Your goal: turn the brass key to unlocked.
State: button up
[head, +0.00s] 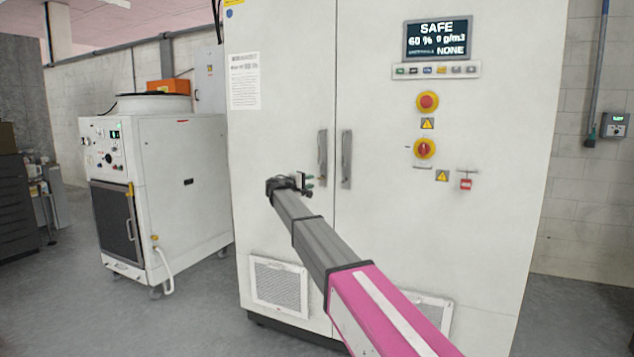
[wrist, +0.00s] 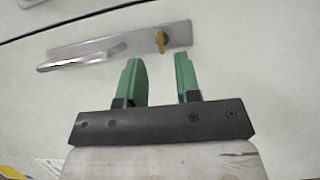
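The brass key (wrist: 161,42) shows in the wrist view at the right end of a grey metal handle plate (wrist: 115,42) on the white cabinet door. It stands in a lock there, its bow lying roughly across the plate's length. My gripper (wrist: 158,62) is open and empty, its two green fingers pointing at the plate. The key lies just beyond the fingertips, between their lines, and looks apart from both. In the head view my gripper (head: 308,186) is by the lower end of the left door handle (head: 322,158). I cannot make out the key there.
The right door handle (head: 346,158) is close beside my gripper. A wheeled white machine (head: 185,190) stands left.

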jog(key=shift+v, duration=1.4)
jog(key=s+d+f+m+g+y, duration=0.1)
jog(key=s+d+f+g, duration=0.2)
jog(key=s+d+f, duration=0.5)
jog(key=s+d+f+m+g+y, duration=0.2)
jog(key=s+d+f, duration=0.2)
jog(key=d+f, duration=0.65)
jog(key=s+d+f+m+g+y, duration=0.1)
jog(key=s+d+f+g, duration=0.3)
jog(key=d+f, duration=0.6)
jog(key=s+d+f+m+g+y, duration=0.1)
jog(key=s+d+f+y, duration=0.1)
jog(key=s+f, duration=0.3)
jog(key=s+d+f+m+g+y, duration=0.2)
jog(key=s+f, duration=0.4)
jog(key=s, duration=0.8)
jog(key=s+d+f+m+g+y, duration=0.1)
jog(key=s+f+y, duration=0.3)
jog(key=s, duration=0.5)
jog(key=shift+s+d+f+m, duration=0.4)
jog(key=shift+d+f+m, duration=0.3)
jog(key=shift+d+f, duration=0.15)
